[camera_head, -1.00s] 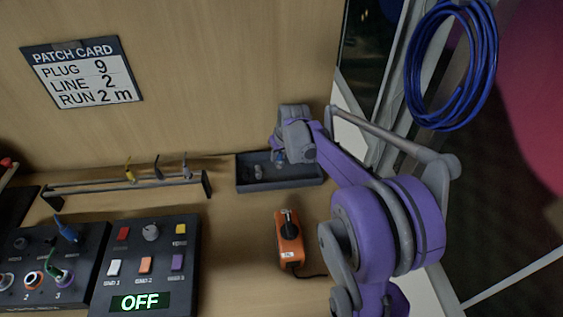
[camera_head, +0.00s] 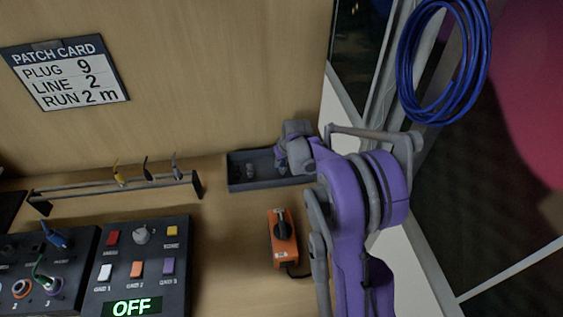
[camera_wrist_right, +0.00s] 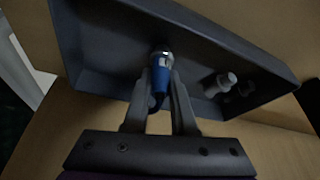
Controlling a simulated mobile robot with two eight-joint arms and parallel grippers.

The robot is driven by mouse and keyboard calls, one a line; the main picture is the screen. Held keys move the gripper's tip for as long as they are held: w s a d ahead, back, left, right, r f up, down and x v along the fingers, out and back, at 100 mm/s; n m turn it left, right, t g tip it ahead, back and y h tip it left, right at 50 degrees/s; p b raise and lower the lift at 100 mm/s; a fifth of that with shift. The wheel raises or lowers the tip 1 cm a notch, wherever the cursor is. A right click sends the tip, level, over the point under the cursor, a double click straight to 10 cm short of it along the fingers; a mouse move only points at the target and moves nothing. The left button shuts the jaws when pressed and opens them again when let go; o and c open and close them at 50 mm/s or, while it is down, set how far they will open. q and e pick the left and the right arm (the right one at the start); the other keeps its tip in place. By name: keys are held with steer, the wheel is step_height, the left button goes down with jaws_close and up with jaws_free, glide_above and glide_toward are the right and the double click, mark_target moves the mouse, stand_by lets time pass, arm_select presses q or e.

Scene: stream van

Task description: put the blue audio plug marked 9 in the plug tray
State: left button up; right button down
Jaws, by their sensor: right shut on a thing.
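The plug tray (camera_head: 238,182) is a dark open box against the back wall in the head view; its wall (camera_wrist_right: 95,45) also fills the upper wrist view. My right gripper (camera_head: 289,158) is at the tray's right part. In the wrist view my right gripper (camera_wrist_right: 161,84) is shut on a blue plug (camera_wrist_right: 161,70) with a metal end, which points into the tray. I cannot tell whether it touches the floor. Any number on it is not visible, and the gripper hides the plug in the head view. My left gripper is out of view.
Grey-metal plugs (camera_wrist_right: 221,83) lie in the tray beside the held plug.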

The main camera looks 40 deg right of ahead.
steer(key=shift+f, duration=0.1)
steer(key=shift+f, duration=0.15)
steer(key=c, duration=0.7)
jaws_free()
steer(key=shift+r, duration=0.2)
steer(key=d+v, duration=0.1)
steer(key=v, duration=1.1)
steer(key=s+a+r+n, duration=0.1)
steer(key=s+a, duration=0.3)
steer(key=a, duration=0.3)
steer(key=s+a, duration=0.4)
steer(key=a, duration=0.4)
steer(key=shift+n+t+y, duration=0.4)
steer(key=shift+n, duration=0.2)
steer(key=s+a+f, duration=0.1)
steer(key=s+a, duration=0.2)
steer(key=s, duration=0.1)
steer(key=s+a+f, duration=0.2)
steer(key=s+a, duration=0.1)
steer(key=s, duration=0.1)
steer(key=s+a+f, duration=0.1)
steer(key=s+a, duration=0.2)
steer(key=s, duration=0.1)
steer(key=shift+s+a+f+p, duration=0.2)
steer(key=shift+s+a+p, duration=0.05)
steer(key=shift+a+p, duration=0.05)
